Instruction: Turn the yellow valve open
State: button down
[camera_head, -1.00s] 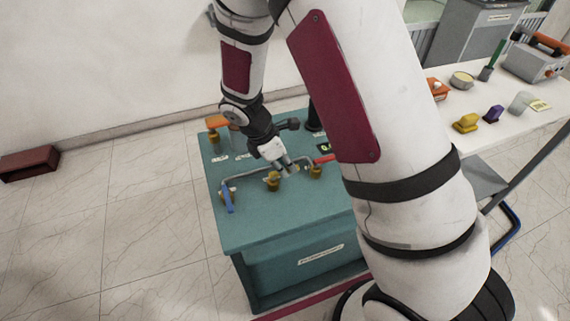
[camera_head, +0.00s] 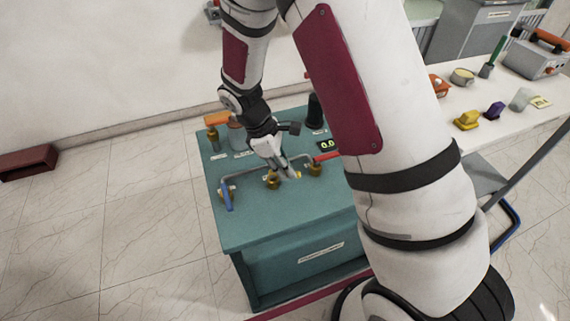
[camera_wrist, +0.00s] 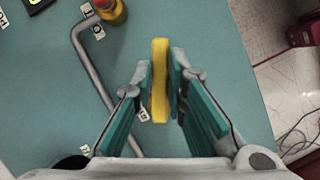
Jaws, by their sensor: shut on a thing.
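The yellow valve handle (camera_wrist: 159,80) stands between the two fingertips in the wrist view, seen edge-on as a narrow upright bar. My gripper (camera_wrist: 161,82) is shut on it, with a finger pad on each side. In the head view my gripper (camera_head: 285,174) reaches down to the middle of the pipe on the teal cabinet (camera_head: 270,225). A brass valve body (camera_head: 271,181) shows there beside the fingers. The yellow handle itself is mostly hidden by the fingers in that view.
A blue-handled valve (camera_head: 227,195) stands left on the same grey pipe (camera_wrist: 95,72). A red-handled valve (camera_head: 325,156) is to the right. An orange handle (camera_head: 217,118) stands at the back left. A white table (camera_head: 500,100) with small objects is at right.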

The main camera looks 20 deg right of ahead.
jog(key=m, duration=0.2)
jog(key=s+a+m+g+y, duration=0.1)
jog(key=m, duration=0.3)
jog(key=shift+s+a+g+y, duration=0.15)
jog(key=shift+g+y, duration=0.25)
jog(key=m, duration=0.2)
jog(key=a+m+y, duration=0.1)
jog(key=shift+s+m+b, duration=0.2)
jog(key=shift+m+b, duration=0.1)
jog(key=shift+m, duration=0.1)
jog(key=shift+a+m+g+y, duration=0.2)
jog(key=shift+m+y, duration=0.1)
jog(key=shift+m, duration=0.4)
jog(key=shift+a+m+g+y, duration=0.1)
jog(key=shift+a+m+y, duration=0.15)
jog(key=shift+m, duration=0.45)
jog(key=c, duration=1.6)
grip_release()
jog(key=shift+s, duration=0.1)
jog(key=shift+r, duration=0.1)
jog(key=v, duration=1.1)
jog(key=shift+w+r, duration=0.25)
jog(key=shift+r, duration=0.1)
